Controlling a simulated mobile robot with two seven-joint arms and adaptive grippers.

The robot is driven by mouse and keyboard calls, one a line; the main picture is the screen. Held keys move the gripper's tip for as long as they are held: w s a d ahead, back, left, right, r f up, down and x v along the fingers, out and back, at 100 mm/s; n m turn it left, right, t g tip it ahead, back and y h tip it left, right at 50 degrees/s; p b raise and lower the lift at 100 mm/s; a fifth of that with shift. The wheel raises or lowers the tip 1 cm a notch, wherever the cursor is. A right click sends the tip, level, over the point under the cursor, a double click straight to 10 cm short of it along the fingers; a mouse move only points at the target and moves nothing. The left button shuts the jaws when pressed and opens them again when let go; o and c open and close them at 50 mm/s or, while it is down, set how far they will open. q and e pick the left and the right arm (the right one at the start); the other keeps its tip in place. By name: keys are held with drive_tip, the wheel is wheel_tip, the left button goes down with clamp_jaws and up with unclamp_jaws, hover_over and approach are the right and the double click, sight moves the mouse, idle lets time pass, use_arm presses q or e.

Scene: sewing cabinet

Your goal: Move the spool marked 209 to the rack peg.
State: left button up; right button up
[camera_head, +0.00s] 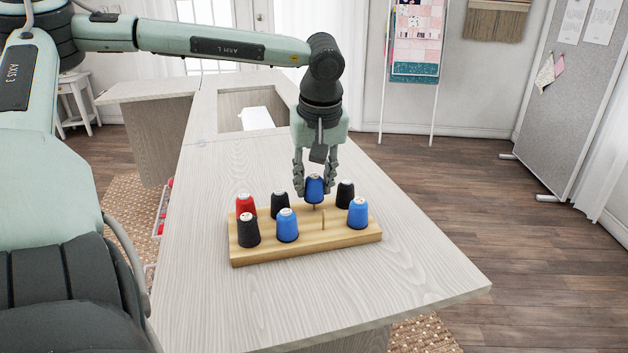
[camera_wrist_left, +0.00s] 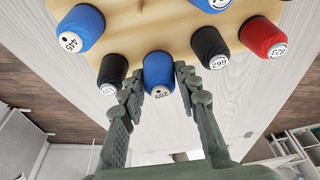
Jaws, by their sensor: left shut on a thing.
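The blue spool marked 209 (camera_wrist_left: 158,70) is between the fingers of my left gripper (camera_wrist_left: 153,88). In the head view the left gripper (camera_head: 315,188) reaches down over the back row of the wooden rack (camera_head: 280,250), shut on this blue spool (camera_head: 314,187). The spool is upright and sits a little higher than its neighbours, with a short piece of peg (camera_head: 314,207) showing just below it. An empty peg (camera_head: 323,219) stands in the front row, between two blue spools. My right gripper is not in view.
The rack also holds a red spool (camera_head: 245,204), black spools (camera_head: 280,204) (camera_head: 345,193) (camera_head: 248,230) and blue spools (camera_head: 287,225) (camera_head: 358,213). Black spools stand close on both sides of the held one. The pale table (camera_head: 400,275) is clear around the rack.

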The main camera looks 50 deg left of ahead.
use_arm(q)
drive_tip(key=shift+f, duration=0.2)
drive_tip(key=o, duration=1)
drive_tip(key=shift+c, duration=0.2)
drive_tip(key=v, duration=1.2)
